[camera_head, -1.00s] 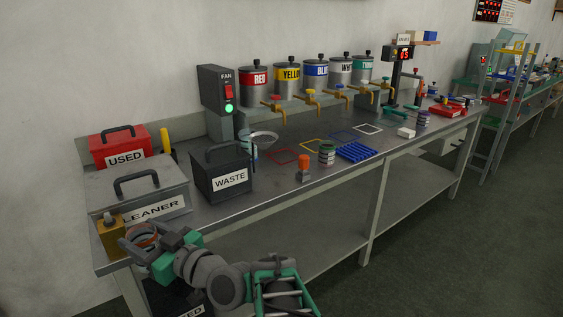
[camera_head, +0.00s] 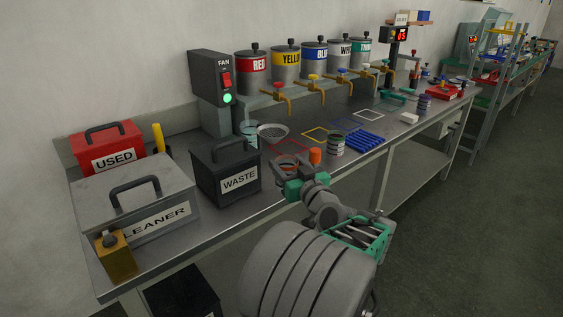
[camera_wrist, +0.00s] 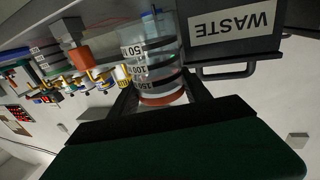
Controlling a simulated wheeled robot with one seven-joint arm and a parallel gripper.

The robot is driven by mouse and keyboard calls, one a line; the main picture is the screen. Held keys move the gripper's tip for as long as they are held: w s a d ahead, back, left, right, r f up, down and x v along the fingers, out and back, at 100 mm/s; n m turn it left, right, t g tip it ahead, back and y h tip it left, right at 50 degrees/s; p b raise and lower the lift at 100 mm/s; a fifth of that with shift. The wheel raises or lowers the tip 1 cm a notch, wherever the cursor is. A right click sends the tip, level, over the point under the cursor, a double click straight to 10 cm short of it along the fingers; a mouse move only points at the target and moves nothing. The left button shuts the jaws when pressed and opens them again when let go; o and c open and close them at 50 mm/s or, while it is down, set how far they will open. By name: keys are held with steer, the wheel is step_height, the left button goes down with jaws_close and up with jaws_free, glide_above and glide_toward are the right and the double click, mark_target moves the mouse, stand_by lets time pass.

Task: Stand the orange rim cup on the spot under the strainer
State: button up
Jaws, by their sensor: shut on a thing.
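The orange rim cup (camera_wrist: 158,72) is clear with dark bands and the marks 50, 100 and 150. My gripper (camera_wrist: 162,97) is shut on it near its orange rim; the wrist view is upside down, so the rim faces up. In the head view my gripper (camera_head: 293,166) is at the bench's front edge, right of the WASTE box, and mostly hides the cup. The strainer (camera_head: 273,130) is a grey mesh bowl behind the WASTE box, further back and left of my gripper. The spot under it is hidden.
The black WASTE box (camera_head: 226,174) stands close left of my gripper. An orange-capped thing (camera_head: 315,156) and a banded cup (camera_head: 336,145) stand close on its right. A clear container (camera_head: 249,130) is beside the strainer. Taps (camera_head: 277,93) hang over the back.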

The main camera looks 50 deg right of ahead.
steer(key=shift+w+d+f+b, duration=0.1)
steer(key=shift+f+b, duration=0.05)
steer(key=shift+f, duration=0.45)
steer(key=shift+w+d+f+b, duration=0.1)
steer(key=shift+f+b, duration=0.05)
steer(key=shift+f, duration=0.4)
steer(key=shift+w+d+f, duration=0.1)
steer(key=shift+w+f, duration=0.05)
steer(key=shift+w, duration=0.1)
steer(key=p+x, duration=0.1)
steer(key=x, duration=0.7)
steer(key=shift+w+d+f+p, duration=0.2)
steer(key=shift+d+p, duration=0.15)
steer(key=shift+d, duration=0.05)
steer(key=shift+x, duration=0.95)
steer(key=shift+s+d+b, duration=0.1)
steer(key=shift+s+b, duration=0.1)
steer(key=shift+b, duration=0.5)
steer(key=o, duration=1.4)
